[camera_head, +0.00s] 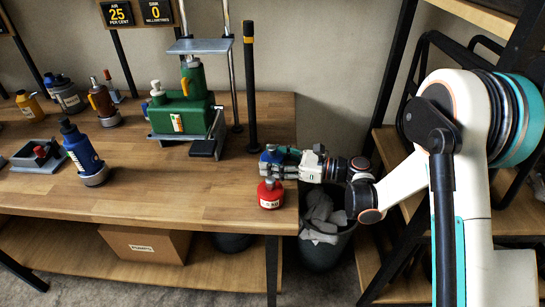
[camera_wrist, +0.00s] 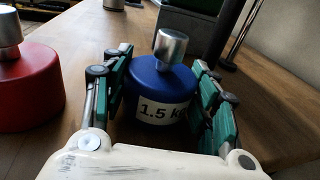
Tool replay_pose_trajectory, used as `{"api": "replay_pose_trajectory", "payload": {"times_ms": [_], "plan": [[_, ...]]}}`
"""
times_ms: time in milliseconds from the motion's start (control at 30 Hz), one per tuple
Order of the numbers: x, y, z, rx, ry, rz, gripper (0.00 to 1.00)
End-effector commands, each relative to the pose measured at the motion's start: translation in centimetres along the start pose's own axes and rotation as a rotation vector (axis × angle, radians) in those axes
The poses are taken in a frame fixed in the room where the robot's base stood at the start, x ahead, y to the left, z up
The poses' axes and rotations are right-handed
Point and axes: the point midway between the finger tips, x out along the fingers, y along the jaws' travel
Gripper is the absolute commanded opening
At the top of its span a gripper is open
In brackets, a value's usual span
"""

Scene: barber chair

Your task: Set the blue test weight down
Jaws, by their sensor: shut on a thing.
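The blue test weight (camera_wrist: 158,88) is a squat blue cylinder with a silver knob and a white "1.5 k…" label. My gripper (camera_wrist: 160,64) is shut on it, with green-padded fingers on its left and right sides. The weight looks upright. In the head view my gripper (camera_head: 276,163) is at the right end of the wooden bench (camera_head: 205,190), and a bit of the blue weight (camera_head: 270,156) shows by the fingers. I cannot tell whether its base touches the bench.
A red weight (camera_head: 271,195) stands close in front of my gripper; it is at left in the wrist view (camera_wrist: 28,85). A green machine (camera_head: 185,110) and black post (camera_head: 250,90) stand behind. A dark bin (camera_head: 322,250) is below the bench's right edge.

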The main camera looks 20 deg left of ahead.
Motion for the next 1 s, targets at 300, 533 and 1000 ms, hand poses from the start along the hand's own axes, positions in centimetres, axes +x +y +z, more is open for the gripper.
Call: {"api": "replay_pose_trajectory", "payload": {"times_ms": [300,533,1000], "plan": [[0.0,0.0,-0.1,0.000,0.000,0.000,0.56],[0.0,0.0,-0.1,0.000,0.000,0.000,0.74],[-2.8,-0.1,0.4,0.000,0.000,-0.003,0.74]]}}
